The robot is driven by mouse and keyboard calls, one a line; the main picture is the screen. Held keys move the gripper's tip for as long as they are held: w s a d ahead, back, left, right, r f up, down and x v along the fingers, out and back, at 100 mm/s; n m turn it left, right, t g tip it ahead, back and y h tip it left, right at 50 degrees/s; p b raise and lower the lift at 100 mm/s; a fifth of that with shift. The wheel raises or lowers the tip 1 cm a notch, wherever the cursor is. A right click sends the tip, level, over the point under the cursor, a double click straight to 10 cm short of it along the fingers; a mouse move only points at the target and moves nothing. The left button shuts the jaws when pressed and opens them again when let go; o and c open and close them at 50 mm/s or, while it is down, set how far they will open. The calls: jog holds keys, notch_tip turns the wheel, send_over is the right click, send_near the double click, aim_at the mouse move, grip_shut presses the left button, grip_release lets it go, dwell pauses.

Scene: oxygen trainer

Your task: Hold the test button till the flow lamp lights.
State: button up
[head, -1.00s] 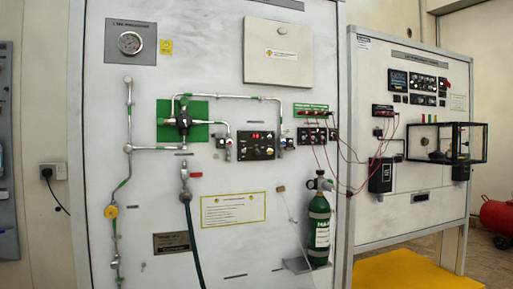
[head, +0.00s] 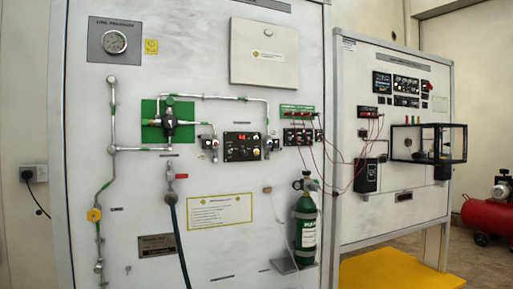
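The oxygen trainer panel (head: 235,235) is a large white upright board filling the left and middle of the head view. A black control box (head: 242,147) with a red lit display sits near its middle. Small knobs or buttons are on it, but I cannot tell which one is the test button or which is the flow lamp. Small fittings with blue and red parts flank the box at the left (head: 209,143) and right (head: 272,144). A green oxygen bottle (head: 306,230) stands on a bracket at the lower right. My gripper is not in view.
A second panel (head: 400,200) with a clear black-framed box stands to the right. A yellow platform (head: 400,271) lies before it. A red compressor (head: 487,216) is at the far right. A hose (head: 180,245) hangs down the trainer, and thin red leads run between the panels.

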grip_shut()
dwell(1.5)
